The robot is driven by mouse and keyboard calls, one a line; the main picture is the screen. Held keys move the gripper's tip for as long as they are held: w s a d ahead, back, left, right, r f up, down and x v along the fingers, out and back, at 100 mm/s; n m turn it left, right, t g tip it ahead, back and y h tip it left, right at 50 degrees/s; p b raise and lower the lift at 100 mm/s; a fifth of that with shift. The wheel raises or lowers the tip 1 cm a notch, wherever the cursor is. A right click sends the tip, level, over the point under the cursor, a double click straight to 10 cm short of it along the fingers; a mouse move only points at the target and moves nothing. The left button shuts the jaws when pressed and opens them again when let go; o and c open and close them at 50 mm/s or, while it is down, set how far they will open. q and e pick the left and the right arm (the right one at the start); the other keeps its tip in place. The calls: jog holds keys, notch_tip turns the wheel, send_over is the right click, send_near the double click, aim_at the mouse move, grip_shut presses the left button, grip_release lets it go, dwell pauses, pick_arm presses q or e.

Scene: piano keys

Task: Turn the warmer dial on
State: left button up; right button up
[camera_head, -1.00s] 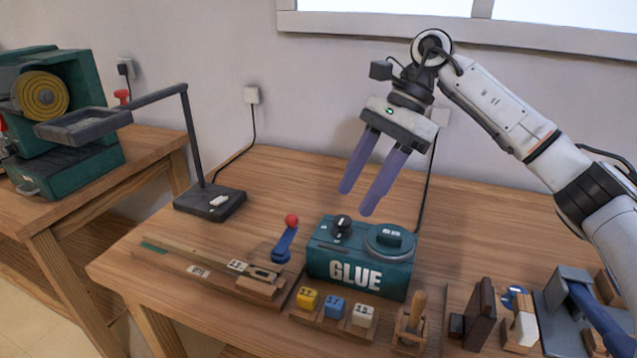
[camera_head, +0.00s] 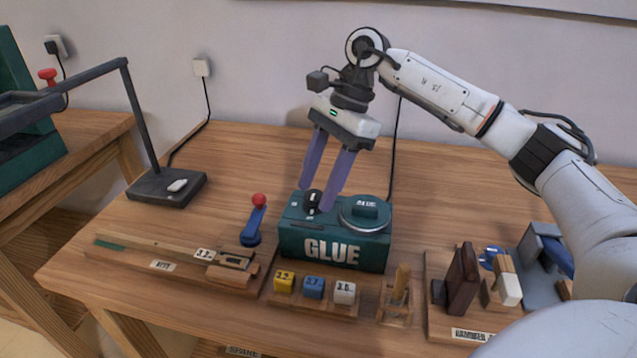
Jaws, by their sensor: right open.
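The glue warmer (camera_head: 333,251) is a teal box marked GLUE on the wooden table. Its black dial (camera_head: 312,198) with a white mark sits on the left of its top. A round lidded pot (camera_head: 365,214) is on the right of its top. My right gripper (camera_head: 315,199) points down over the box, open, with its two purple fingers on either side of the dial. Whether the fingers touch the dial cannot be told. My left gripper is not in view.
A blue lever with a red knob (camera_head: 256,215) stands left of the warmer. Coloured blocks (camera_head: 313,287) sit in front of it. A black lamp stand (camera_head: 167,187) is at left. Wooden tools and holders (camera_head: 462,285) are at right. The table behind the warmer is clear.

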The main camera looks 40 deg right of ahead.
jog(key=c, duration=1)
jog(key=shift+c, duration=0.2)
